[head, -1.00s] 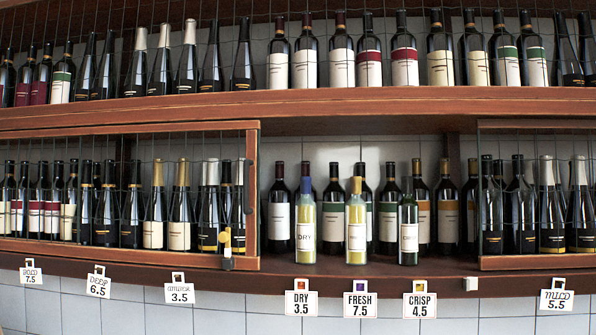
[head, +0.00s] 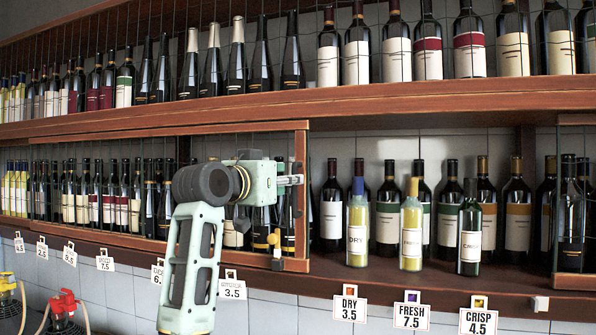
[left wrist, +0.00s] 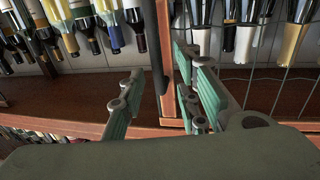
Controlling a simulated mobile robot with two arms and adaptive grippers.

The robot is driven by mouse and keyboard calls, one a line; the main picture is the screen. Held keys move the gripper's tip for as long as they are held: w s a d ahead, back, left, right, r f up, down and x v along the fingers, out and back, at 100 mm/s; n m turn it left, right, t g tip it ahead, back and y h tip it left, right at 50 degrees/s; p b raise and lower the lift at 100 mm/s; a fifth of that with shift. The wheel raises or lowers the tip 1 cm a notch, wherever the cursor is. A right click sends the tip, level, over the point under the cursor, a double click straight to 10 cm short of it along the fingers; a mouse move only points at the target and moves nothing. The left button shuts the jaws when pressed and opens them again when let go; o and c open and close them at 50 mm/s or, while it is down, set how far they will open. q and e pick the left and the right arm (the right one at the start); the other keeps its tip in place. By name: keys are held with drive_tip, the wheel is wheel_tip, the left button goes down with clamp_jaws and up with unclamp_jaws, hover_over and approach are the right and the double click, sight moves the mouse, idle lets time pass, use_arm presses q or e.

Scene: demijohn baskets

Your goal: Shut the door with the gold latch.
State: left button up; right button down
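The door with the gold latch is a wooden-framed wire-mesh panel (head: 301,218) on the left of the lower shelf in the head view. Its gold latch (head: 274,240) sits at the lower right corner. The opening to its right stands uncovered. My left gripper (head: 292,180) is at the door's right upright. In the left wrist view, my left gripper (left wrist: 160,100) is open, with its fingers apart on either side of the door's dark handle (left wrist: 155,50) and the wooden upright. I cannot tell whether they touch. My right gripper is not in view.
Another mesh panel (head: 574,280) is at the right. Price tags (head: 348,304) hang below the shelf edge.

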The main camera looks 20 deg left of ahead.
sight(295, 213)
use_arm(q)
drive_tip(key=p+x, duration=0.1)
drive_tip(key=x, duration=0.2)
drive_tip(key=shift+w+d, duration=0.1)
drive_tip(key=shift+d, duration=0.05)
drive_tip(key=shift+w+d+f+p, duration=0.1)
drive_tip(key=shift+w+p, duration=0.2)
drive_tip(key=shift+w, duration=0.05)
drive_tip(key=shift+s, duration=0.1)
drive_tip(key=shift+c, duration=0.6)
clamp_jaws()
